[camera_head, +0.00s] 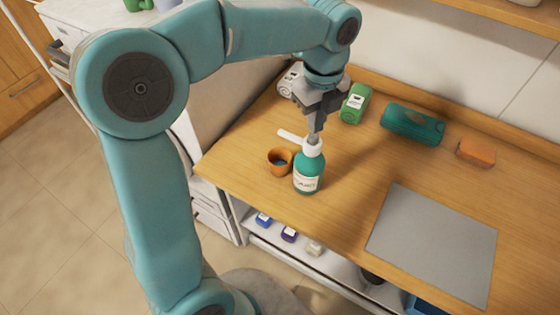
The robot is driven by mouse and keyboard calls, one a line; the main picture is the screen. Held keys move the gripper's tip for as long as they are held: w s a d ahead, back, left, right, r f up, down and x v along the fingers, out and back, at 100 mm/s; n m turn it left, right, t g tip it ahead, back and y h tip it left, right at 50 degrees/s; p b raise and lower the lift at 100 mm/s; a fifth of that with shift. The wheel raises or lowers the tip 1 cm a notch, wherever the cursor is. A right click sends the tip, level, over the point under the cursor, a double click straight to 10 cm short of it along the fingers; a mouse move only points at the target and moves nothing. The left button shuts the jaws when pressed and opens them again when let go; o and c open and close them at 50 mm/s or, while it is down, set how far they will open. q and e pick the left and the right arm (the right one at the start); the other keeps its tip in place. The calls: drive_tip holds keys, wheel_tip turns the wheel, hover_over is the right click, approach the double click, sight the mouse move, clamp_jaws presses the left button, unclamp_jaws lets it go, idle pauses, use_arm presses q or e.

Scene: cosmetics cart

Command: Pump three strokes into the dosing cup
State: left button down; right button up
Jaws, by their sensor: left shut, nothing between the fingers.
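A teal pump bottle (308,172) with a white label and a white pump head (295,139) stands upright on the wooden cart top. Its nozzle points left, over or near the small orange dosing cup (279,161). My left gripper (314,135) points down at the top of the pump head, shut and empty. Its fingertips are at or just above the pump; I cannot tell whether they touch. My right gripper is not in view.
A grey mat (433,243) lies at right. Small jars stand on the lower shelf (340,268).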

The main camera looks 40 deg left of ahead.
use_arm(q)
drive_tip(key=shift+f, duration=0.15)
drive_tip(key=shift+f+b, duration=1.05)
drive_tip(key=shift+f, duration=0.3)
drive_tip(key=shift+r, duration=0.15)
drive_tip(key=shift+r+p, duration=1.4)
drive_tip(key=shift+p, duration=0.05)
wheel_tip(320, 180, up, 4)
drive_tip(key=p, duration=0.4)
drive_tip(key=shift+r, duration=0.15)
drive_tip(key=shift+r+p, duration=0.4)
drive_tip(key=shift+r, duration=0.4)
